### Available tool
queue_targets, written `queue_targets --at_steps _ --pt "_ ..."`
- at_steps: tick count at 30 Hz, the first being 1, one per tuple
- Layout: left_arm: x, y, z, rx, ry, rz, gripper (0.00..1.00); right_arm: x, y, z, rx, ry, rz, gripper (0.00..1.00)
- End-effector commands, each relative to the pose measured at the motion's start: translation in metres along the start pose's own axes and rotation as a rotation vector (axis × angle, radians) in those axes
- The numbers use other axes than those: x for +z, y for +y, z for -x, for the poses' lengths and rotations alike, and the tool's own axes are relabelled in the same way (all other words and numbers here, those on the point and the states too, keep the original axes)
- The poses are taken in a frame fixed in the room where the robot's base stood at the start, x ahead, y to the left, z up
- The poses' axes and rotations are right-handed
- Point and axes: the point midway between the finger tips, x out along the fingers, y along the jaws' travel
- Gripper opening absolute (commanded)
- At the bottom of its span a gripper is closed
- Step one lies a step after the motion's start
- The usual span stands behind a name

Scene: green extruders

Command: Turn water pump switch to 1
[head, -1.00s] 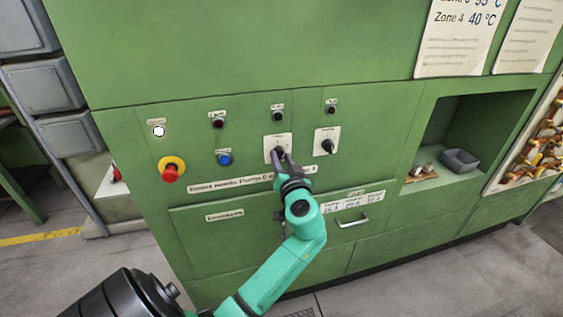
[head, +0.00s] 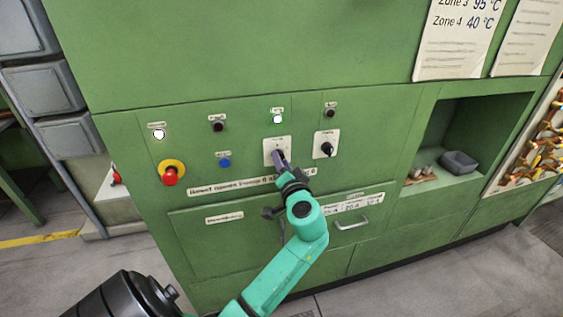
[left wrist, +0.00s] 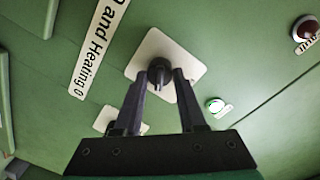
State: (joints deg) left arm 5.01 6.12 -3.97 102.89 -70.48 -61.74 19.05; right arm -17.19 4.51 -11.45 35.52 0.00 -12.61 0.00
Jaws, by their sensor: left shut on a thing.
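The rotary switch held by my left gripper is a black knob (left wrist: 159,68) on a white square plate (head: 270,144) in the green panel; its label is too small to read. My left gripper (head: 280,158) reaches it from below right in the head view and mostly hides the knob there. In the left wrist view the two fingers (left wrist: 163,79) are on either side of the knob, shut on it. The lamp (head: 278,119) above this switch glows white; it also shows lit in the left wrist view (left wrist: 215,105). My right gripper is not in view.
A second black switch (head: 326,147) is just right of the held one. A red emergency button (head: 170,176) and a blue button (head: 225,162) are to the left. A drawer handle (head: 351,223) sticks out below. An open niche (head: 480,120) is at right.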

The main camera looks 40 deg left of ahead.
Motion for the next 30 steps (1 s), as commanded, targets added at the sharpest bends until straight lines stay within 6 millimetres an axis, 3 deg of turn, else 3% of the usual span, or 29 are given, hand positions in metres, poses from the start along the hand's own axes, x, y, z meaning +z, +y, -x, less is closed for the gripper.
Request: queue_targets --at_steps 6,7,9,18,22,26,30 --pt "0.001 0.001 0.000 0.001 -0.001 -0.002 0.00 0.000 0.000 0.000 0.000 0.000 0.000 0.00" --pt "0.001 0.001 0.000 0.001 -0.001 -0.002 0.44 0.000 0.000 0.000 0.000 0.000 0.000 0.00" --pt "0.001 0.001 0.000 0.001 -0.001 -0.002 0.70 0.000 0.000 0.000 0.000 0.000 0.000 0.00" --pt "0.000 0.001 0.001 0.000 0.000 0.000 0.70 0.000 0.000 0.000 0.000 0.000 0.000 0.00" --pt "0.001 0.003 0.009 0.002 0.002 0.002 0.70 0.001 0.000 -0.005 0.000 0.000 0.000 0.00" --pt "0.004 0.005 0.037 0.004 0.000 0.004 0.70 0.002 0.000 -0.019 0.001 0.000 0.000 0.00" --pt "0.005 0.007 0.080 0.005 0.000 0.003 0.70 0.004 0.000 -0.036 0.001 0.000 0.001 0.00"
